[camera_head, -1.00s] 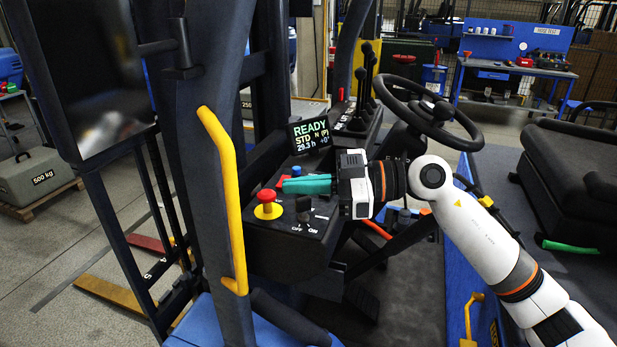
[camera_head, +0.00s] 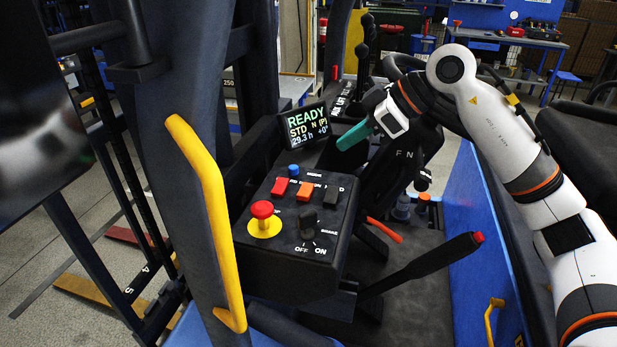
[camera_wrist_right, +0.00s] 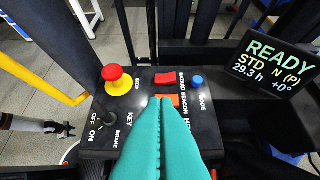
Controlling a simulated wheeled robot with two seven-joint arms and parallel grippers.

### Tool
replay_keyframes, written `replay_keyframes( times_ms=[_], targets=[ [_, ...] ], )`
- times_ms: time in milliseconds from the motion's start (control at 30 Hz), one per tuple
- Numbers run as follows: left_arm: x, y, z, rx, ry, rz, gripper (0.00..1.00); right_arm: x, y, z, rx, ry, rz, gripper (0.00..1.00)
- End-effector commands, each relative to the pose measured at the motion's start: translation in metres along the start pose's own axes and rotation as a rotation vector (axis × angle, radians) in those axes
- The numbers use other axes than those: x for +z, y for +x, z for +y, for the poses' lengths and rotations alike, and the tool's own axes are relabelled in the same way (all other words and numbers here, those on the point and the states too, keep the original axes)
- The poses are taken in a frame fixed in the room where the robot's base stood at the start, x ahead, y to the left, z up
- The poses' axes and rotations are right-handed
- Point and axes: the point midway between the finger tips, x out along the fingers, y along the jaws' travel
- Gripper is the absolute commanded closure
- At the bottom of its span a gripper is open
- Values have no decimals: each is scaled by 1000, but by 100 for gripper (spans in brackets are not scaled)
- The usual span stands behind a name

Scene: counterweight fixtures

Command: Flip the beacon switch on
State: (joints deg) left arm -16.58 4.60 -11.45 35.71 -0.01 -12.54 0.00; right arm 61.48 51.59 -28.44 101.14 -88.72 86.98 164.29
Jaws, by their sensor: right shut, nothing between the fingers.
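The black control panel (camera_head: 290,268) carries a red, an orange and a dark rocker. The orange rocker (camera_head: 305,192), beside the BEACON label in the wrist view, is the beacon switch; it also shows there (camera_wrist_right: 157,98), partly behind my fingertips. I cannot tell which way it is tipped. My right gripper (camera_head: 345,141) has teal fingers, shut and empty. In the head view it is above and right of the rockers, apart from them.
A red stop button (camera_head: 262,211) on a yellow base, a black key knob (camera_head: 308,224) and a blue button (camera_head: 294,170) crowd the panel. The display (camera_head: 307,124) reads READY. A yellow handrail (camera_head: 207,205) stands left, and a red-tipped lever (camera_head: 430,260) right.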

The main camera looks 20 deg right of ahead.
Motion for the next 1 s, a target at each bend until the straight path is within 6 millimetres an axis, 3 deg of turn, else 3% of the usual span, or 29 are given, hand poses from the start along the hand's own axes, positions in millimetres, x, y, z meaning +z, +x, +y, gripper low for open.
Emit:
replay_keyframes(
  times_ms=[100,200,367,567,733,1000],
  targets=[
    [-26,-2,-4,-6,0,38,53,0,1,0,1,0,-1,100],
    [-33,-4,-6,-7,0,50,53,1,6,0,3,0,-1,100],
    [-21,-11,-4,-5,0,33,53,2,28,1,6,-1,0,100],
    [6,-26,0,-1,0,-7,53,3,70,2,8,0,0,100],
    [3,-37,-1,-2,0,0,53,1,104,2,5,0,0,100],
    [-6,-47,-2,-4,0,15,53,-24,126,0,2,0,-1,100]
  ],
)
